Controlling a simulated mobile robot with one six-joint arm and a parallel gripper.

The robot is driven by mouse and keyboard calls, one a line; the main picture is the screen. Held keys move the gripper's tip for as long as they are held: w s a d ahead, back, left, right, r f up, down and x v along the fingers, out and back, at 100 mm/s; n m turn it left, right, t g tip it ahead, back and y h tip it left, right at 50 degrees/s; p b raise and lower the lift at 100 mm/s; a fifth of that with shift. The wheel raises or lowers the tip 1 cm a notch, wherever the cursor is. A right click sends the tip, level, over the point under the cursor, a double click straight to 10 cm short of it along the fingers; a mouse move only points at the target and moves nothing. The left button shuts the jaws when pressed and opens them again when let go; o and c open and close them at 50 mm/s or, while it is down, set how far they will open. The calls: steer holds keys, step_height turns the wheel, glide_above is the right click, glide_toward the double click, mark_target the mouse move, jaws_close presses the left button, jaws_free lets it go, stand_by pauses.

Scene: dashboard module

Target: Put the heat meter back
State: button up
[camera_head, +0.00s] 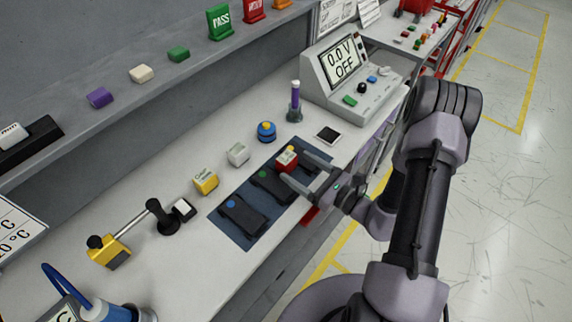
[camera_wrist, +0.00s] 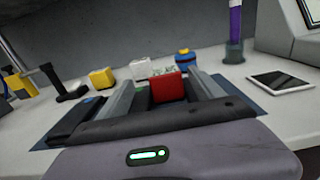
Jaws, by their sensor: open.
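A red block (camera_head: 287,160) with a pale and yellow top stands on the dark blue mat (camera_head: 232,231). It is probably the heat meter, but I cannot read its label. My gripper (camera_head: 295,166) is open, with its fingers reaching in over the mat beside the red block. In the wrist view the red block (camera_wrist: 168,87) shows between the fingertips, with room to the left finger and less to the right. I cannot tell whether a finger touches it. Black holders with a blue dot (camera_head: 242,216) and a green dot (camera_head: 272,185) lie on the mat.
Behind the mat stand a yellow block (camera_head: 205,182), a white block (camera_head: 237,154), a blue round piece (camera_head: 266,131) and a purple probe in its stand (camera_head: 294,104). A small tablet (camera_head: 327,135) and a voltage console (camera_head: 352,82) are to the right. A black lever (camera_head: 163,216) is left.

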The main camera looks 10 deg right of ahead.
mark_target(292, 161)
steer(key=x, duration=0.3)
steer(key=b+x, duration=0.1)
steer(key=x, duration=0.1)
steer(key=shift+w+f, duration=0.15)
steer(key=shift+w, duration=0.35)
steer(key=shift+d, duration=0.1)
jaws_close()
